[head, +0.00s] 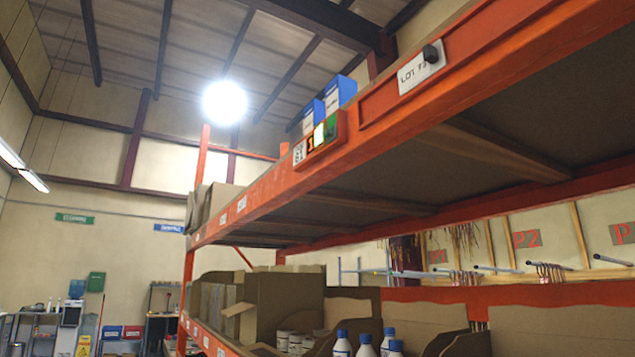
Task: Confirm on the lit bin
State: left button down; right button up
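A small red-framed module (319,138) is mounted on the orange upper beam of the rack. It carries a white number label, a dark display with an orange mark, a bright pale-lit patch and a green part. Below it, on the lower shelf, stand open cardboard bins. One bin (563,328) is at the right; white bottles with blue caps (342,342) and white cans (296,341) stand in or near other bins. I cannot tell which bin the module belongs to. Neither of my grippers is in view.
The orange upper beam (450,100) crosses the view close at the right. A white lot label (421,68) with a black knob is fixed to it. Blue-and-white boxes (340,90) and cardboard boxes (222,198) sit on the upper level. Metal hooks (545,268) are behind.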

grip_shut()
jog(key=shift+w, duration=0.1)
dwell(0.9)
